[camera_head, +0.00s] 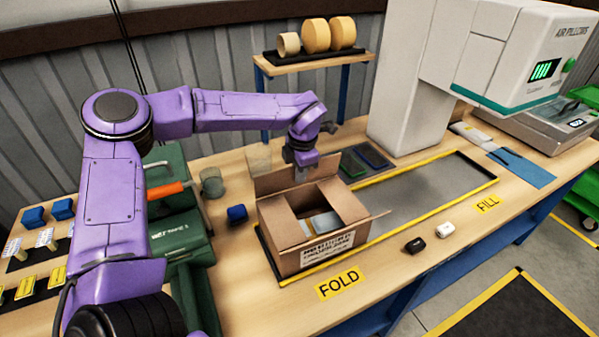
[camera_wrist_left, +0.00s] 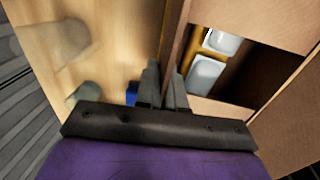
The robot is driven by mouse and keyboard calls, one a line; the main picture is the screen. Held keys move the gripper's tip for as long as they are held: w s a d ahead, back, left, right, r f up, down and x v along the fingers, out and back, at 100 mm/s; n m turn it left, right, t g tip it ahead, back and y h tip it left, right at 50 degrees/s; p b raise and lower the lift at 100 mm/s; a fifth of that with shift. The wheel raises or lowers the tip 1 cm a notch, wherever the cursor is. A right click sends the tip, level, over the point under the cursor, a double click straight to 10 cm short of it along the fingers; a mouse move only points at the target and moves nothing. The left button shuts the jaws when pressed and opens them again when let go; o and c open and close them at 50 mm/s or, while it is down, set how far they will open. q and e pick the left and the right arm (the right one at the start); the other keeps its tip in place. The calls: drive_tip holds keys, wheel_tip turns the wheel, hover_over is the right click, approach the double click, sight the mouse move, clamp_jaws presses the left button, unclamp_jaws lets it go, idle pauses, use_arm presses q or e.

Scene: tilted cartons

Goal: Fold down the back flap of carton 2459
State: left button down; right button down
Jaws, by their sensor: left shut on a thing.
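An open cardboard carton (camera_head: 300,262) stands on the bench by the FOLD sign; its printed label is too small to read surely. Its back flap (camera_head: 274,182) stands up at the far side. The side flaps and the front flap stick outward or lean. My left gripper (camera_head: 306,172) is above the back flap and shut on its top edge. In the left wrist view the fingers (camera_wrist_left: 163,88) pinch the flap (camera_wrist_left: 178,40) edge-on. Pale items (camera_wrist_left: 206,72) lie inside the carton. My right gripper is in neither view.
A yellow-edged grey strip (camera_head: 425,200) runs right toward the FILL sign. A black and a white small object (camera_head: 445,229) lie at the front. A blue block (camera_head: 237,213) and a grey cup (camera_head: 212,186) stand left of the carton. A green case (camera_head: 180,230) is further left.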

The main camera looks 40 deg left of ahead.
use_arm(q)
drive_tip(key=c, duration=1.3)
unclamp_jaws()
drive_tip(key=r, duration=0.3)
drive_tip(key=d+r+b, duration=0.1)
drive_tip(key=r, duration=0.3)
drive_tip(key=s+r, duration=0.1)
drive_tip(key=r, duration=0.2)
drive_tip(key=shift+d+r, duration=0.15)
drive_tip(key=shift+r, duration=0.05)
